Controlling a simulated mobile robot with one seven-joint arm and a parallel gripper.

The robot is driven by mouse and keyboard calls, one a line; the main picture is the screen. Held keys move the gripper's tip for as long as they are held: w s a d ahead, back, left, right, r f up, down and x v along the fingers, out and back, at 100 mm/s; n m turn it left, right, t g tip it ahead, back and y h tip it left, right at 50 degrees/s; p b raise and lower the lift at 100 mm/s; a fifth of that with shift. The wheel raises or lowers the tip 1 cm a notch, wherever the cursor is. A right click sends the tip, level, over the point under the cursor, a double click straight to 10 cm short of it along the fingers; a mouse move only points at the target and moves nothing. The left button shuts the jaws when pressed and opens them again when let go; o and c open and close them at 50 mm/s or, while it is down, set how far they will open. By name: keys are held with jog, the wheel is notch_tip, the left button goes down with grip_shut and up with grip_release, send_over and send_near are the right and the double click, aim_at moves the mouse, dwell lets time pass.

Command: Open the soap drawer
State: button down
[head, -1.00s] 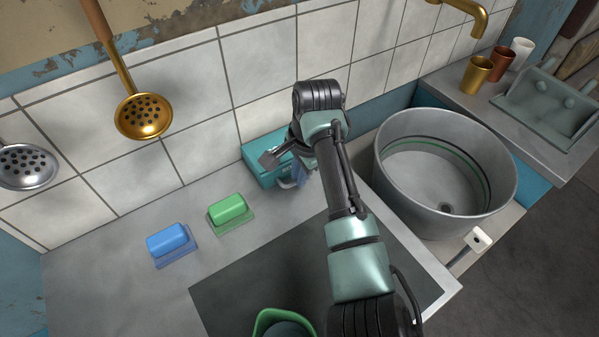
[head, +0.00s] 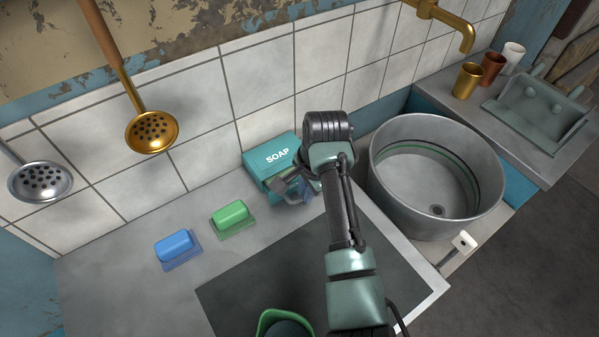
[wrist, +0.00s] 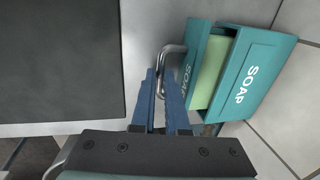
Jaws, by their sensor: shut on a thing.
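The teal soap box (head: 268,157) stands against the tiled wall, with "SOAP" on its top. In the wrist view the box (wrist: 258,85) has its drawer (wrist: 196,60) pulled partly out. A green bar of soap (wrist: 210,72) shows in the gap between drawer front and box. A curved metal handle (wrist: 171,48) sticks out from the drawer front. My gripper (wrist: 161,78) has its blue fingers shut on this handle. In the head view my gripper (head: 302,188) is at the front of the box, and my arm hides part of the drawer.
A green soap bar (head: 230,214) and a blue one (head: 174,244) lie on the counter left of the box. A dark panel (head: 240,293) is set in the counter in front. A round metal basin (head: 437,215) stands close to the right of my arm.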

jog(key=s+d+p, duration=0.1)
jog(key=s+p, duration=0.1)
jog(key=p, duration=0.1)
jog(key=shift+s+d+r, duration=0.2)
jog(key=shift+s+d, duration=0.2)
jog(key=shift+s+d+f, duration=0.2)
jog(key=shift+s+d, duration=0.05)
jog(key=shift+s, duration=0.05)
jog(key=c, duration=1.2)
grip_release()
notch_tip(320, 180, up, 13)
jog(key=s+d+p, duration=0.1)
jog(key=s, duration=0.1)
jog(key=shift+d+f, duration=0.15)
jog(key=shift+d, duration=0.05)
